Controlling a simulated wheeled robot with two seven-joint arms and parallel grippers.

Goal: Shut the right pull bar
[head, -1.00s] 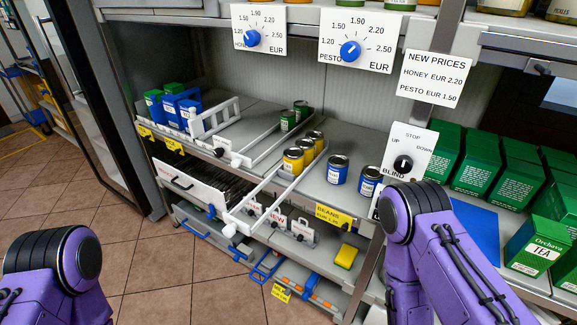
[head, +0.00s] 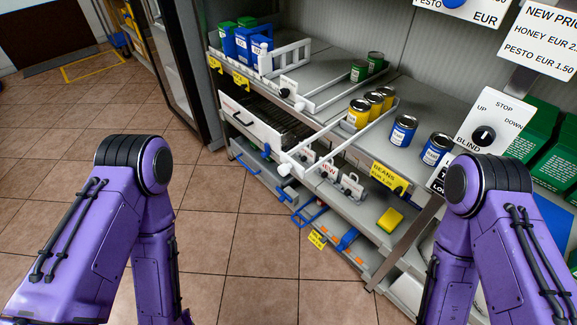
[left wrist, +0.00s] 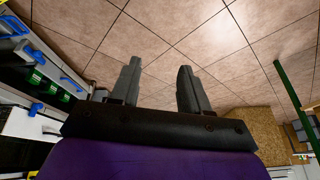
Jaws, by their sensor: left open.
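A further blue piece (head: 347,239) shows right of that, above an orange strip. My left gripper (left wrist: 158,68) is open and empty in the left wrist view, with bare floor tiles beyond its fingers. Blue bars (left wrist: 72,84) show at that view's left side, apart from the fingers. My right gripper is not in view; only its arm shows in the head view.
White pusher rails (head: 310,153) jut out from the middle shelf above the bars, beside yellow cans (head: 367,107). A switch panel (head: 488,125) stands at the right. A yellow sponge-like block (head: 390,220) lies on the lower shelf. The tiled floor before the shelves is clear.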

